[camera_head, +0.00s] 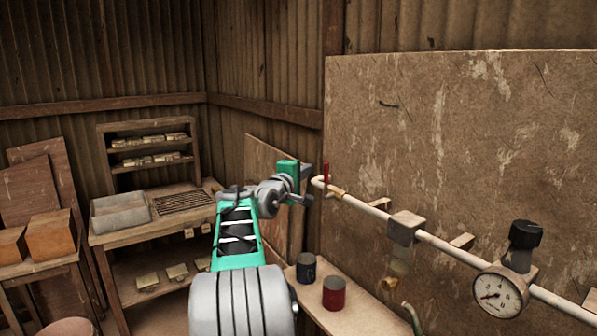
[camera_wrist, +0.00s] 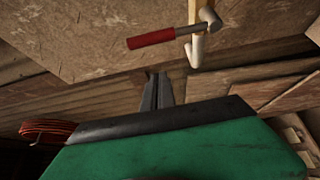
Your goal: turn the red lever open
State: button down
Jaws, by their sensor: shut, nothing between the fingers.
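The red lever (camera_head: 326,173) stands upright at the left end of the white pipe in the head view, close to the wall board. In the wrist view the red lever (camera_wrist: 151,39) lies across the upper middle, joined to a grey valve body (camera_wrist: 209,19). My gripper (camera_head: 304,185) is just left of the lever in the head view. In the wrist view its fingers (camera_wrist: 158,76) are together, with a visible gap below the lever. It holds nothing and appears apart from the lever.
The white pipe (camera_head: 448,248) runs right along the board (camera_head: 440,120) to a gauge (camera_head: 500,297) and a black knob (camera_head: 525,234). A workbench (camera_head: 150,232) is at left.

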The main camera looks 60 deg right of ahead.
jog(key=s, duration=0.3)
jog(key=shift+s+f+p, duration=0.1)
jog(key=shift+s+p, duration=0.2)
jog(key=shift+s, duration=0.1)
jog(key=shift+s+a+f+b, duration=0.1)
jog(key=shift+s+a+b, duration=0.05)
jog(key=shift+b, duration=0.35)
